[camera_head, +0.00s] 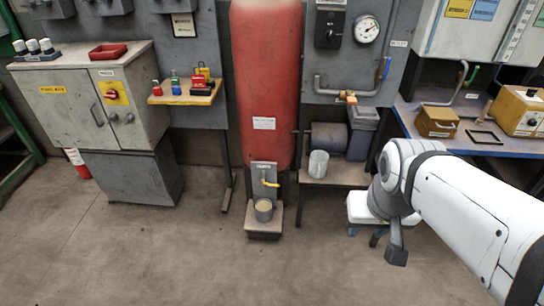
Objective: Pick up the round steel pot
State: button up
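A small round grey metal pot (264,211) stands upright on a low plinth at the foot of the red tank, below a yellow-handled tap. A pale tan surface shows inside it. A second round container, a light grey metal cup (318,164), stands on the low shelf to its right. My gripper (396,256) hangs at the end of my white arm on the right, well to the right of the pot and apart from it. I see it as a small dark shape, and its fingers cannot be told apart. Nothing is visibly held.
The red tank (266,85) stands behind the pot. A low shelf (340,176) is at its right, and a white-topped stool (360,208) is partly behind my arm. A grey cabinet (90,95) stands at the left. The concrete floor (200,265) in front is clear.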

aim_at(264, 206)
jog(key=u, duration=2.3)
jog(key=i, duration=3.15)
jog(key=z, duration=3.5)
